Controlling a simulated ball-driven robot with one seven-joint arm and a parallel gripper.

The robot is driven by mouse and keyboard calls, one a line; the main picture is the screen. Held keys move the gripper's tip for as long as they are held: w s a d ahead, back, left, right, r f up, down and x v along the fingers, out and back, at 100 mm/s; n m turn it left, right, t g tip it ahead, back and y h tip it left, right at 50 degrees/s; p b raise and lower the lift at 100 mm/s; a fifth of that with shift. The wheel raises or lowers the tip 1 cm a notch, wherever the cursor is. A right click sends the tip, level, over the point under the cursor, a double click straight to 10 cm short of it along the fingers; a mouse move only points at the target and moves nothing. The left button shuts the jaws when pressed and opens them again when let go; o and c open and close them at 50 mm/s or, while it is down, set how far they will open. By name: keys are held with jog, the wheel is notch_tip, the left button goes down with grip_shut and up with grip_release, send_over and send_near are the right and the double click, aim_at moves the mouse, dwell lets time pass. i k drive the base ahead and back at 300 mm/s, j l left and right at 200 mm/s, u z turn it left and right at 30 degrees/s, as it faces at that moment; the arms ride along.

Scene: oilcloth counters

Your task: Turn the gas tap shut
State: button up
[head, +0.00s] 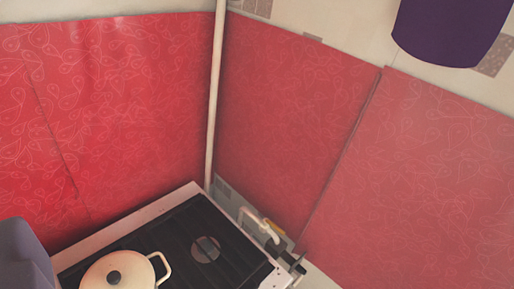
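A small yellow handle (273,226), which looks like the gas tap's lever, shows beside a pale bent pipe (258,222) behind the stove's right corner. It is small in the picture, and I cannot tell which way it is turned relative to the pipe. The pipe partly hides what lies around the handle. I cannot make out my gripper's fingers in the head view, and nothing is seen touching the handle.
The white stove (146,212) with a black top stands in the corner, a cream lidded pot (116,271) on it. A pale vertical pipe (214,95) runs up the corner between red oilcloth walls (130,110). Dark purplish shapes show top right (450,30) and bottom left (22,255).

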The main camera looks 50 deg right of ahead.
aim_at(266, 221)
jog(key=z, duration=1.3)
